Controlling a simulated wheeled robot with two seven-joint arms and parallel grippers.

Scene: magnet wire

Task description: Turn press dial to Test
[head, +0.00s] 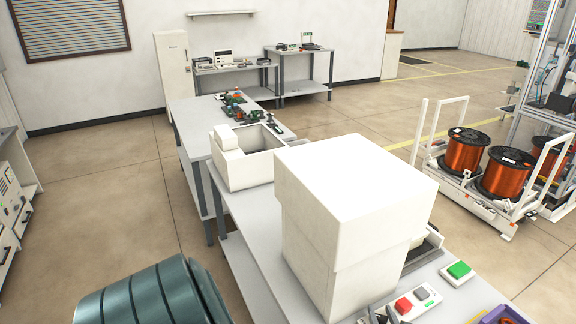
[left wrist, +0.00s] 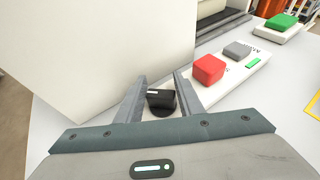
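The press dial (left wrist: 161,102) is a small black knob with a short white mark on its top, seen in the left wrist view at the end of the white control panel. My left gripper (left wrist: 160,77) is open, with one finger on each side of the dial and a small gap showing on both sides. I cannot read any dial label, so its setting is unclear. The press (head: 350,205) is a big white block on the bench; its lower part stands right beside the dial in the left wrist view. My right gripper is in neither view.
A red button (left wrist: 208,68) and a grey button (left wrist: 237,50) sit on the panel close to my right finger. A green button (head: 458,270) stands on its own box beyond. A purple tray (head: 508,313) edges in at bottom right. Copper wire spools (head: 466,152) stand on a cart.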

